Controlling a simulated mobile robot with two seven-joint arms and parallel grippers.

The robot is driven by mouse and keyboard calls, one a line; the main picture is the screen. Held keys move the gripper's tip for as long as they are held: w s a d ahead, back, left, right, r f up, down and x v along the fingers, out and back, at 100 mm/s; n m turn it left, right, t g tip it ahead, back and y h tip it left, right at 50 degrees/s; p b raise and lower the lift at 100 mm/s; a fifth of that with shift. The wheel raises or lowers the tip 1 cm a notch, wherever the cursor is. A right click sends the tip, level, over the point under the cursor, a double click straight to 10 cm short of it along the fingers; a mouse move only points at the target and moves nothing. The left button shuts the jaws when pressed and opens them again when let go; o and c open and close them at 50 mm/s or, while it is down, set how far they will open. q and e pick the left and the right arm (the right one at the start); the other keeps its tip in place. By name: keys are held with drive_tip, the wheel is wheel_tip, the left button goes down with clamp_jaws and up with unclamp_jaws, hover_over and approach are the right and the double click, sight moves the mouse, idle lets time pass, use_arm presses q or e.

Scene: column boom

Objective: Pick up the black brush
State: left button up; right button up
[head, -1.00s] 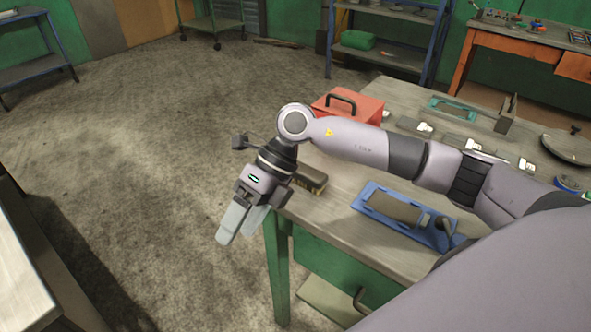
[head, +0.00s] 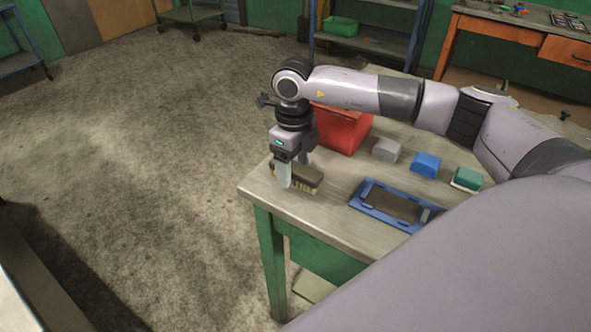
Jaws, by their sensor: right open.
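The black brush (head: 309,180) has a dark back and paler bristles. It lies near the left corner of the green-legged workbench (head: 330,222), beside the blue frame. My right gripper (head: 295,176) points down at the brush with its fingers apart. One finger is on the near side of the brush and hides part of it; the other is towards its far side. I cannot tell whether the fingers touch it. My left gripper is not in view.
A red toolbox (head: 341,131) stands just behind the brush. A grey block (head: 386,150), a blue block (head: 426,165) and a green block (head: 467,178) lie to the right. The blue frame (head: 376,212) lies in front of them. Open floor is at left.

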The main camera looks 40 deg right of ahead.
sight(294, 166)
drive_tip(key=shift+f, duration=0.45)
drive_tip(key=c, duration=1.1)
drive_tip(key=shift+r, duration=0.15)
wheel_tip(294, 166, up, 20)
drive_tip(key=o, duration=0.4)
drive_tip(key=shift+c, duration=1.2)
